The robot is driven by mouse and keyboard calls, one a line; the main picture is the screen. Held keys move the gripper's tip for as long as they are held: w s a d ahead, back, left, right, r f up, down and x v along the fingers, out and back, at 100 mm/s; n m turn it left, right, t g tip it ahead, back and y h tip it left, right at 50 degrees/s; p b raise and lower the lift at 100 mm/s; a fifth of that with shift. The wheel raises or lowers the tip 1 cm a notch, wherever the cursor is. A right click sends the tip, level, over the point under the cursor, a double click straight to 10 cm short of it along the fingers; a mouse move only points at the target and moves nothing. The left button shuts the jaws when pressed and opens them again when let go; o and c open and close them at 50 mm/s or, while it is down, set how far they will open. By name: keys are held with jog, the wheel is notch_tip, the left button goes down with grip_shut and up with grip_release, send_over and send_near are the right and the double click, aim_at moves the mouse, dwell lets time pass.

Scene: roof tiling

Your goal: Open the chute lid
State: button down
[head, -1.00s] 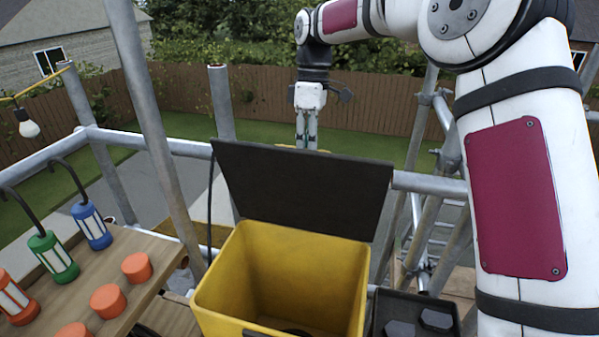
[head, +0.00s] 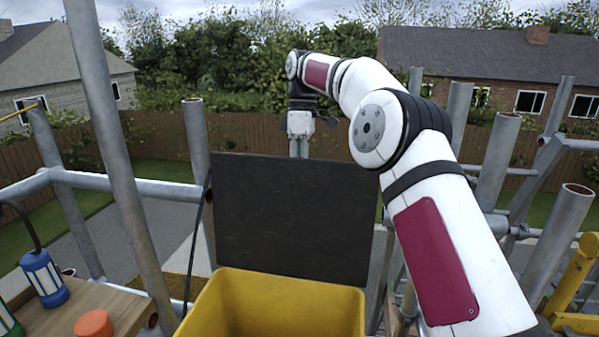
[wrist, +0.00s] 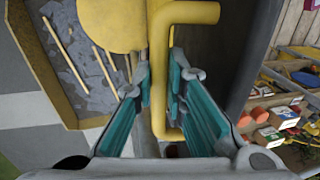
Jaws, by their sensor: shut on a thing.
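The chute lid (head: 290,220) is a dark flat panel standing up at the far edge of the yellow chute box (head: 275,305), whose mouth is uncovered. In the wrist view the dark lid (wrist: 230,45) shows edge-on at right of centre, with a yellow bar handle (wrist: 158,95) on it. My gripper (wrist: 163,78) is shut on the handle, with its teal finger pads on either side of the bar. In the head view my gripper (head: 299,149) is behind the lid's top edge, and its fingertips and the handle are hidden by the lid.
A wooden board (head: 75,318) with lanterns and an orange puck (head: 94,324) is at lower left. Scaffold poles (head: 120,150) stand around. The wrist view shows a yellow-edged container of grey rubble and sticks (wrist: 85,60) and cluttered boxes (wrist: 285,115) at right.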

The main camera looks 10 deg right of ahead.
jog(key=shift+w+d+f, duration=0.3)
jog(key=shift+w+d, duration=0.1)
jog(key=c, duration=1.9)
grip_release()
jog(key=o, duration=0.3)
jog(key=shift+w+f, duration=0.15)
jog(key=shift+w, duration=0.05)
jog(key=shift+s+a+r, duration=0.15)
jog(key=shift+a+r, duration=0.05)
